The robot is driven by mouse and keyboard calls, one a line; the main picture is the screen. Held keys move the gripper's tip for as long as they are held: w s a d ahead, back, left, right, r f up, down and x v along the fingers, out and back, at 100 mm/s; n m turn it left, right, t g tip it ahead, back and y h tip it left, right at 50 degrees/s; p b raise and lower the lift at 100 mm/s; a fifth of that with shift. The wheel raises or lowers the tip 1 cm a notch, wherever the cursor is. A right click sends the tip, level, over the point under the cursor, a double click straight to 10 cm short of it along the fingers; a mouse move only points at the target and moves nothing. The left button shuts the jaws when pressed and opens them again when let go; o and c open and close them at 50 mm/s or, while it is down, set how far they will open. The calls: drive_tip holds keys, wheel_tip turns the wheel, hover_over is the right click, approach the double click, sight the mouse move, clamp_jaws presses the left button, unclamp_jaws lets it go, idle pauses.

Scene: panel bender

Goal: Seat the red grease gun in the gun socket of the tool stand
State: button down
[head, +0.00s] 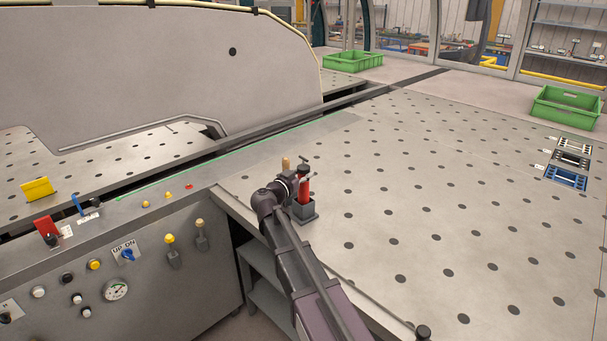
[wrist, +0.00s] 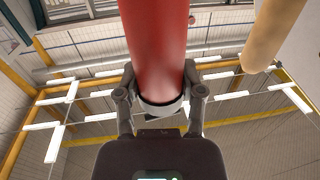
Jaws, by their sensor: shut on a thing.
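The red grease gun (head: 304,190) is upright in the head view, with a dark head on top. Its red barrel (wrist: 158,45) fills the upper middle of the wrist view and ends in a pale grey band. My gripper (wrist: 160,100) has its fingers on both sides of the barrel near that band and is shut on it. In the head view my gripper (head: 291,184) is just left of the gun. The dark grey tool stand (head: 304,214) is directly below the gun on the perforated table. I cannot tell whether the gun's lower end is inside the socket.
A tan wooden handle (head: 286,163) rises behind my gripper and shows close beside the barrel in the wrist view (wrist: 272,35). A control panel (head: 130,270) is at left.

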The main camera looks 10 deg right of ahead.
idle(0.3)
drive_tip(key=shift+c, duration=0.6)
unclamp_jaws()
drive_tip(key=shift+s, duration=0.1)
drive_tip(key=v, duration=1.1)
drive_tip(key=shift+s+a, duration=0.25)
drive_tip(key=shift+a, duration=0.05)
